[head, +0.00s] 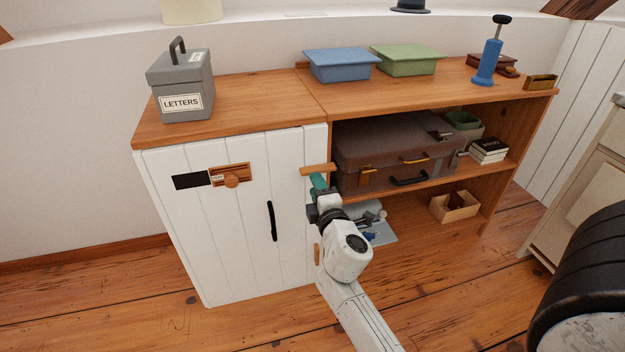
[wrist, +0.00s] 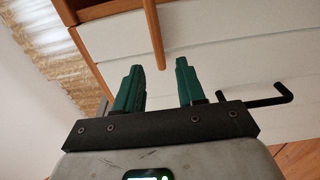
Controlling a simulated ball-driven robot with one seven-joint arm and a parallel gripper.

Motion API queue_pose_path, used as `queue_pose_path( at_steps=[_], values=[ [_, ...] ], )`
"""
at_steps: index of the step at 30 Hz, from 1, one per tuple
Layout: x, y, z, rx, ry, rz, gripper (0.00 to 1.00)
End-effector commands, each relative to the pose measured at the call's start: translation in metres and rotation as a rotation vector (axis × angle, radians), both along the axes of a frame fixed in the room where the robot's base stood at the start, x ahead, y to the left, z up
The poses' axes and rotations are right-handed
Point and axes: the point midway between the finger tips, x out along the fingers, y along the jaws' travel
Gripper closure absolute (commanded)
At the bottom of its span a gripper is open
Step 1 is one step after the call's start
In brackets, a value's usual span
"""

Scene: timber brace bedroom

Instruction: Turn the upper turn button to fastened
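The upper turn button (head: 316,170) is a small wooden bar on the right edge of the white cabinet door (head: 240,222). It lies about horizontal across the door edge. My gripper (head: 318,182) is just in front of and below it, partly covering the area below. In the wrist view the turn button (wrist: 153,30) runs in from the top, its rounded end between my two teal fingertips (wrist: 160,65). The fingers are apart, with gaps to either side of the bar; contact cannot be told. A lower turn button (head: 317,254) stands upright further down.
The door has a black handle (head: 272,221) and a wooden slide plate (head: 230,175). Right of it, open shelves hold a brown suitcase (head: 390,152) and a wooden box (head: 454,206). A grey letters box (head: 181,85) stands on top. The floor in front is clear.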

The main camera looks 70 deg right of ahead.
Motion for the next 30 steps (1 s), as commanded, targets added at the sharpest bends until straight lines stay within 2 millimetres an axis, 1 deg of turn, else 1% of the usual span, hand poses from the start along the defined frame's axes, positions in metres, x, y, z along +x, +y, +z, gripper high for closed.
queue_pose_path(
  at_steps=[1, 3, 6, 10, 15, 30],
  values=[
    [-0.007, 0.008, -0.002, -0.001, 0.002, 0.002, 0.61],
    [-0.014, 0.017, -0.002, 0.001, 0.002, 0.002, 0.61],
    [-0.023, 0.028, -0.002, 0.0, 0.001, 0.002, 0.61],
    [-0.03, 0.037, -0.001, 0.0, 0.0, 0.002, 0.61],
    [-0.033, 0.04, 0.0, 0.001, -0.001, 0.001, 0.61],
    [-0.033, 0.04, 0.0, 0.0, -0.001, 0.001, 0.61]
  ],
)
